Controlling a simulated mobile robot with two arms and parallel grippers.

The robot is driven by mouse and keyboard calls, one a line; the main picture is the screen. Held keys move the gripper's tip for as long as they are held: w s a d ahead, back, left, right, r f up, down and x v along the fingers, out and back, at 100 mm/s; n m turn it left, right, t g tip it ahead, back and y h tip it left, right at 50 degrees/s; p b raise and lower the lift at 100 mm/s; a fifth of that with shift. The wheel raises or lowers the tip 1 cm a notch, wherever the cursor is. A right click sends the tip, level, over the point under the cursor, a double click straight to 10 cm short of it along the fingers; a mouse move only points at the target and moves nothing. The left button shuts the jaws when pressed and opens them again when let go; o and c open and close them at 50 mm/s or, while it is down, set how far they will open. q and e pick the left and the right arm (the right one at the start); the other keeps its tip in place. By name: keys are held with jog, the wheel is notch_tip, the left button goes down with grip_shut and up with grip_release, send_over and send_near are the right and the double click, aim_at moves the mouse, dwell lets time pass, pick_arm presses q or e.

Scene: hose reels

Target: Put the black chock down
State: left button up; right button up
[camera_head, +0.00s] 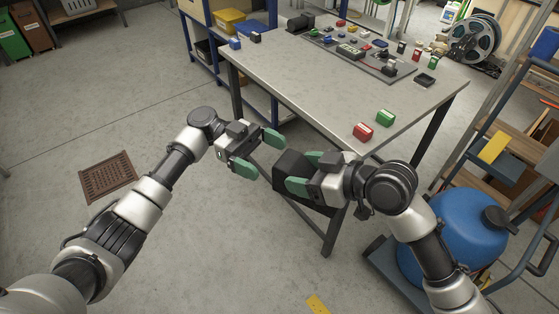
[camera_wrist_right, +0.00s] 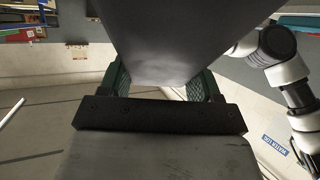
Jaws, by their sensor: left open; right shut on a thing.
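The black chock (camera_head: 287,167) is held in my right gripper (camera_head: 303,172), in the air in front of the table's near edge. Its green fingers close on two sides of it; part of the chock is hidden behind the fingers and wrist. In the right wrist view the chock (camera_wrist_right: 160,40) fills the upper middle between the two fingers (camera_wrist_right: 160,82). My left gripper (camera_head: 258,153) is open and empty, just left of the chock, its green fingers apart.
The grey table (camera_head: 300,85) has a clear left and middle top. A red block (camera_head: 362,132) and a green block (camera_head: 385,118) stand near its front right edge. A dark tray (camera_head: 360,55) with small parts lies at the back. A blue tank (camera_head: 455,235) stands at right.

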jog(key=shift+r, duration=0.15)
pick_arm(q)
jog(key=v, duration=0.7)
pick_arm(e)
jog(key=shift+s+d+n+g+y, duration=0.1)
jog(key=shift+d+n+g+y, duration=0.2)
jog(key=shift+d+n+g, duration=0.25)
jog(key=shift+s+d+n+g+y, duration=0.25)
jog(key=shift+d+n+g, duration=0.25)
jog(key=shift+n+g, duration=0.45)
jog(key=shift+s+d+n+g+y, duration=0.2)
jog(key=shift+d+n+g, duration=0.25)
jog(key=shift+n+g, duration=0.45)
pick_arm(q)
jog(key=s+n+t+h, duration=0.2)
jog(key=s+n+t, duration=0.3)
jog(key=s+t, duration=0.2)
jog(key=d, duration=0.4)
jog(key=s+d, duration=0.1)
jog(key=d, duration=0.7)
jog(key=shift+s+d+r, duration=0.1)
jog(key=shift+s, duration=0.1)
